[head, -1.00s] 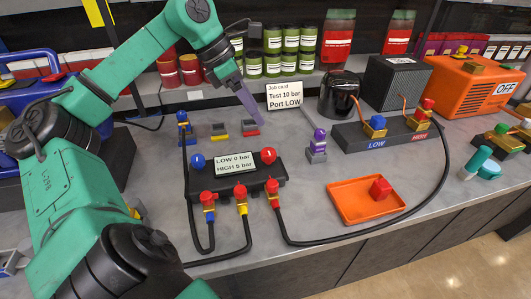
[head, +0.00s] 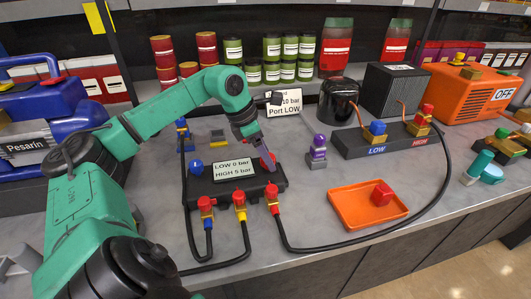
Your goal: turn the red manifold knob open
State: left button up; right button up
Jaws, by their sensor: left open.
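The black manifold (head: 235,196) lies on the bench, with a display (head: 233,169) reading LOW 0 bar, HIGH 5 bar. Its red knob (head: 272,163) is on the right end of the top and is partly hidden by my left gripper. Its blue knob (head: 196,167) is on the left end. My left gripper (head: 268,158) is open and points down at the red knob, with its fingers at or just above it. I cannot tell whether they touch it. My right gripper is not in view.
Hoses with red and yellow fittings (head: 240,205) run from the manifold's front edge. A purple-topped fitting (head: 318,148) stands to the right. The job card (head: 290,102) behind is partly covered by my arm.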

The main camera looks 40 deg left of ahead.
pick_arm(q)
grip_shut()
